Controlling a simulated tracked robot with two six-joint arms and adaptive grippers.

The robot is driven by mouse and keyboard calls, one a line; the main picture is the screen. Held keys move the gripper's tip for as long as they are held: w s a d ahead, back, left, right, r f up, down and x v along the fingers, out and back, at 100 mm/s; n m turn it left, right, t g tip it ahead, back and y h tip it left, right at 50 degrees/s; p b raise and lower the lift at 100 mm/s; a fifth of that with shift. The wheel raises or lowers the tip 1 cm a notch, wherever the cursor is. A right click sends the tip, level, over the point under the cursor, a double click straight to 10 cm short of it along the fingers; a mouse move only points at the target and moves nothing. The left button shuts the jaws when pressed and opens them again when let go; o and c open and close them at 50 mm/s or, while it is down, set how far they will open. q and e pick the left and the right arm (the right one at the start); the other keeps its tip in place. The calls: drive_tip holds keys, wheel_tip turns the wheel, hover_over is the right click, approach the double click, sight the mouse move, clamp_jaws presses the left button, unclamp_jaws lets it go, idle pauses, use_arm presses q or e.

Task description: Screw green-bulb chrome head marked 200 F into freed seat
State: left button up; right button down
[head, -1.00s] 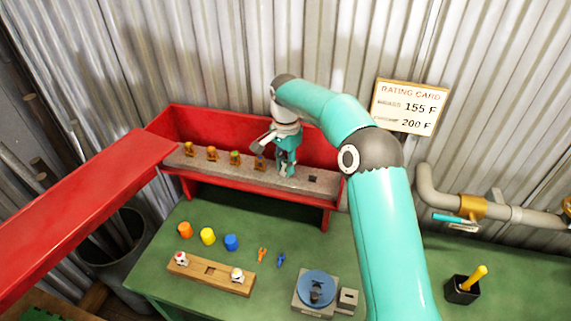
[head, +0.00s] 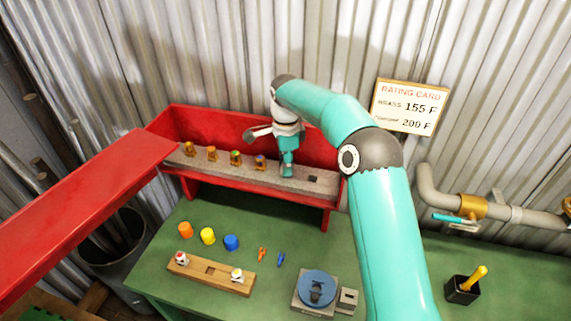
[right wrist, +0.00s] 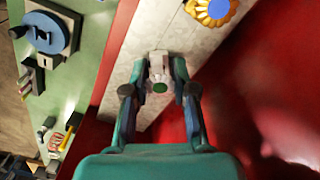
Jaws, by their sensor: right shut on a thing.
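My right gripper (head: 287,172) points down over the grey strip (head: 225,168) in the red trough. It is shut on a chrome head with a green bulb (right wrist: 159,86), held upright between the fingers in the right wrist view. The seat under the head is hidden, and I cannot tell how deep the head sits. The 200 F marking cannot be read on it. My left gripper is not in view.
A dark square opening (head: 312,179) lies right of the gripper. The red trough wall (head: 225,125) stands behind. On the green bench are a wooden rack (head: 210,272) with two heads, coloured caps (head: 208,236) and a blue round device (head: 317,287). A rating card (head: 408,107) hangs on the wall.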

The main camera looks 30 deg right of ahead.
drive_tip(key=m, duration=0.5)
drive_tip(key=shift+d, duration=0.1)
drive_tip(key=c, duration=0.8)
unclamp_jaws()
drive_tip(key=shift+c, duration=0.2)
